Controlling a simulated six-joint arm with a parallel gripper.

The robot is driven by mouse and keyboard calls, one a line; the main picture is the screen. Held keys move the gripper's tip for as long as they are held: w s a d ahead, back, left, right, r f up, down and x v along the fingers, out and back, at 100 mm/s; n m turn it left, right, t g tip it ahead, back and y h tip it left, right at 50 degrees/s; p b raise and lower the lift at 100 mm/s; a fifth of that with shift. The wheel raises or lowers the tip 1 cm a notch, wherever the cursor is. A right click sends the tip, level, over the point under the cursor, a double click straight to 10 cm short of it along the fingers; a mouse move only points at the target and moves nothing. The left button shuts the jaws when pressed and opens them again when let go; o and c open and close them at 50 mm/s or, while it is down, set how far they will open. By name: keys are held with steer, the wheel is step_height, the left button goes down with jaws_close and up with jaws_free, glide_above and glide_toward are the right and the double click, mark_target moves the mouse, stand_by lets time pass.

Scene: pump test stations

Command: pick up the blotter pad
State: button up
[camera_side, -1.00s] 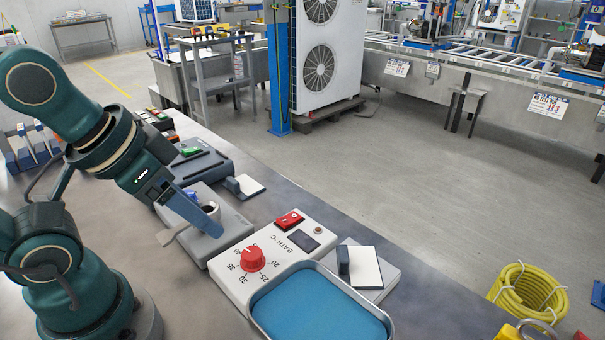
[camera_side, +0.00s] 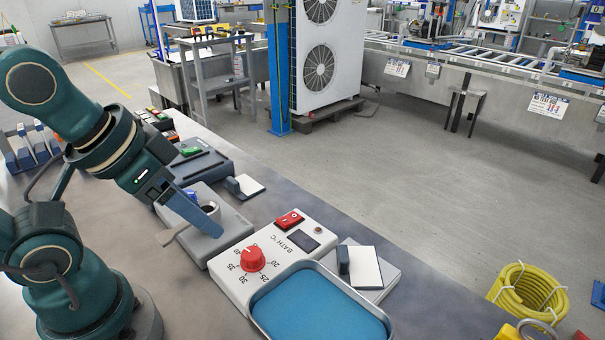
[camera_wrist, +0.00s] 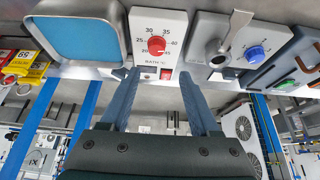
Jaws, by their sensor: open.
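Two flat white pads with dark upright grips show in the side view, and I cannot tell for sure which is the blotter pad. One white pad (camera_side: 366,267) lies on a grey block beside the blue bath. The other white pad (camera_side: 249,186) is farther back, beside a dark box. My gripper (camera_side: 212,232) is over the bench at the grey lever unit, apart from both pads. In the wrist view, my gripper (camera_wrist: 158,75) has its two fingers spread, with nothing between them. I cannot make out either pad clearly there.
The blue bath tray (camera_side: 318,306) and its control box (camera_side: 236,277) with a red knob stand at the front. The grey lever unit (camera_side: 232,225) is left of them, with a dark box (camera_side: 193,160) behind. Beyond the bench edge is open floor with a yellow hose coil (camera_side: 526,291).

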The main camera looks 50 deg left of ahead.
steer(key=shift+c, duration=0.9)
